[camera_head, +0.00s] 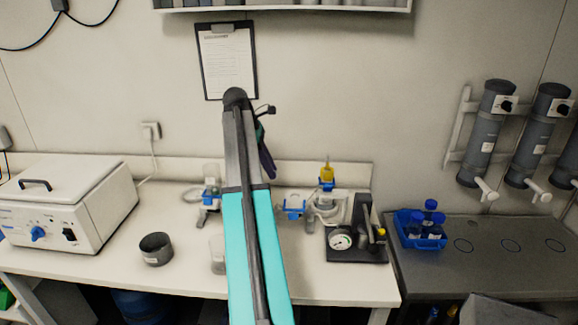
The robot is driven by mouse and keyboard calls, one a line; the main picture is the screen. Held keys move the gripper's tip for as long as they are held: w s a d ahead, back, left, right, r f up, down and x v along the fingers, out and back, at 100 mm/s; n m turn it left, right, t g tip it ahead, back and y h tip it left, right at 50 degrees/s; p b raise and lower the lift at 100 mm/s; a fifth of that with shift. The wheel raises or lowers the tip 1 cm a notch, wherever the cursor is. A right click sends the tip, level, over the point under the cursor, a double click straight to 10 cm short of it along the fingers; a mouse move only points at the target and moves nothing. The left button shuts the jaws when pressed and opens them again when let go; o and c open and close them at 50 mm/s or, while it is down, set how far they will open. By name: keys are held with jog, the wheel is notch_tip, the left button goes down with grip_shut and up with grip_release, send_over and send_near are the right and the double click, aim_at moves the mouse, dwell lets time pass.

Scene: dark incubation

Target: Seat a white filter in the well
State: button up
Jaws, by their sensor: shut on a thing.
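My arm rises up the middle of the view, and a dark part of it (266,155) shows at its right side near the top. My gripper's fingertips are hidden behind the arm, so what they hold does not show. I cannot make out a white filter. A glass-and-metal assembly with blue clamps (293,207) stands on the bench just right of my arm, with a yellow-topped part (327,172) at its back. A similar blue-clamped piece (211,192) stands just left of my arm. I cannot tell which part is the well.
A white lidded box (65,205) stands at the bench's left, with a dark round dish (156,249) and a clear cup (217,255) nearer my arm. A gauge device (342,241) stands on the right. A blue rack (420,232) holds blue-capped bottles on the dark bench.

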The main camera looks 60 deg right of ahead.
jog(key=w+a+f+n+h+b, duration=0.15)
jog(key=w+a+f, duration=0.25)
jog(key=w+a, duration=0.45)
jog(key=w+a+f+n+t+b, duration=0.1)
jog(key=w+a+f+n, duration=0.15)
jog(key=w+a, duration=0.65)
jog(key=w+a+f+n+b, duration=0.15)
jog(key=w+a+f, duration=0.25)
jog(key=w+a, duration=0.5)
jog(key=a+f+b, duration=0.1)
jog(key=a+f, duration=0.3)
jog(key=a, duration=0.7)
jog(key=a+f+b, duration=0.1)
jog(key=a+f, duration=0.2)
jog(key=a, duration=0.9)
jog(key=a+f+b, duration=0.2)
jog(key=a+f, duration=0.2)
jog(key=a, duration=0.8)
jog(key=shift+w+a+f, duration=0.25)
jog(key=shift+w+f, duration=0.05)
jog(key=shift+w, duration=0.15)
